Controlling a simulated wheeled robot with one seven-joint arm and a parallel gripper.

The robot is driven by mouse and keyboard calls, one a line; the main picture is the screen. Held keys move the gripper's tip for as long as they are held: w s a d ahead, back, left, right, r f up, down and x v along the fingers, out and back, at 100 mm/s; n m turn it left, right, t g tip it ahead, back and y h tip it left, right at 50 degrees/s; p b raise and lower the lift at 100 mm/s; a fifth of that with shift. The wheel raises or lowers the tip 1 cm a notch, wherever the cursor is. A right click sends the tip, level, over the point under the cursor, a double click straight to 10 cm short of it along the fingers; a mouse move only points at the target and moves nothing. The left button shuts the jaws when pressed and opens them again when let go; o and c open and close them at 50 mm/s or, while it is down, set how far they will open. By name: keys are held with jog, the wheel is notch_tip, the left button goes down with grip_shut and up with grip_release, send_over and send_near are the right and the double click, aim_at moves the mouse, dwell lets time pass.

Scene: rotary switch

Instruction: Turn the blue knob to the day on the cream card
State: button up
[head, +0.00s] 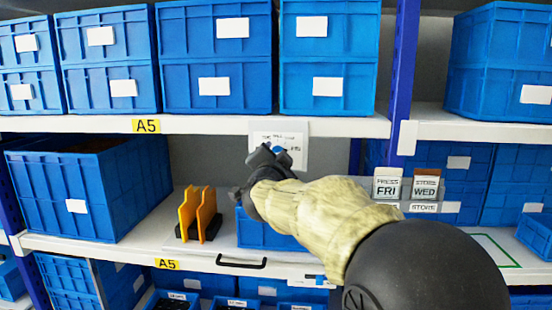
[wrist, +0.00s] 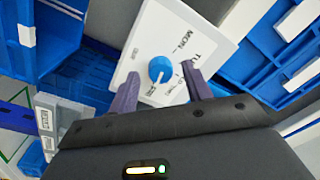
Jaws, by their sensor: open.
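The blue knob (wrist: 160,69) sits on a white dial plate (wrist: 143,42) with day labels around it; MON and the start of TU are readable. A white pointer line on the knob points toward the bottom of the wrist view, near small labels I cannot read surely. My gripper (wrist: 160,72) is open, one finger on each side of the knob in the picture; I cannot tell contact. In the head view my gripper (head: 268,158) covers most of the knob (head: 279,150). Two cards stand at right: PRESS FRI (head: 387,187) and STORE WED (head: 425,190).
The plate (head: 292,131) hangs below the upper shelf edge (head: 215,126). Orange dividers (head: 198,212) stand left of my gripper. Blue crates (head: 85,190) fill the shelves, and a purple-blue post (head: 402,70) rises at right. The card holder (head: 455,190) is grey.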

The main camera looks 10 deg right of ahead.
jog(key=b+v, duration=0.1)
jog(key=v, duration=1.6)
jog(key=shift+s+a+b, duration=0.2)
jog(key=shift+b, duration=0.1)
jog(key=shift+f, duration=0.1)
